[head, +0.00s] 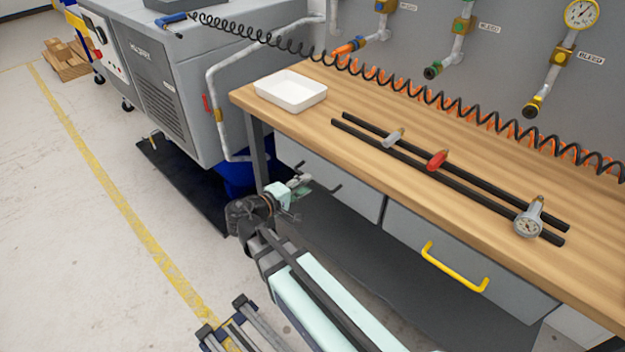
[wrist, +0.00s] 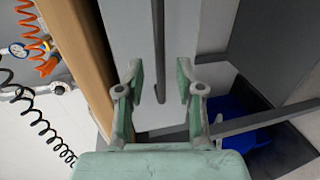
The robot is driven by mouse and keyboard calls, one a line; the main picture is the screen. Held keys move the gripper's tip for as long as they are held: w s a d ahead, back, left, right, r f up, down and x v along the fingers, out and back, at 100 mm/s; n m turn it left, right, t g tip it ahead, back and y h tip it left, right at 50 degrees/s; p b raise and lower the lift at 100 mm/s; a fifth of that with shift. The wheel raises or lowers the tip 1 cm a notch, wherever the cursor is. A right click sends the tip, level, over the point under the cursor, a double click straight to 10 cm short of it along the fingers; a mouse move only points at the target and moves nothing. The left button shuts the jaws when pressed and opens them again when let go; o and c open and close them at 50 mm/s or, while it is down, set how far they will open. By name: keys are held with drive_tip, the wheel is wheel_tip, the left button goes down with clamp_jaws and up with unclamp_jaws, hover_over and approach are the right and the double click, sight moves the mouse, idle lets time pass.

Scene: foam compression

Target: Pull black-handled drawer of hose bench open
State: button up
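The hose bench (head: 400,180) has a wooden top with two grey drawers under its front edge. The left drawer (head: 355,190) has a black handle (head: 333,187), partly hidden by my gripper; its front looks flush with its neighbour. My gripper (head: 301,184) is at the left end of this drawer front. In the wrist view my gripper (wrist: 160,80) is open, with a gap between its fingers. The black handle (wrist: 158,45) shows as a dark bar whose end appears in that gap. I see no finger contact with it.
The right drawer has a yellow handle (head: 455,268). A blue bin (head: 236,177) stands beneath the left end. The floor at left is open.

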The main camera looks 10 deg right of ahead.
sight(313, 180)
drive_tip(key=shift+x, duration=2.05)
clamp_jaws()
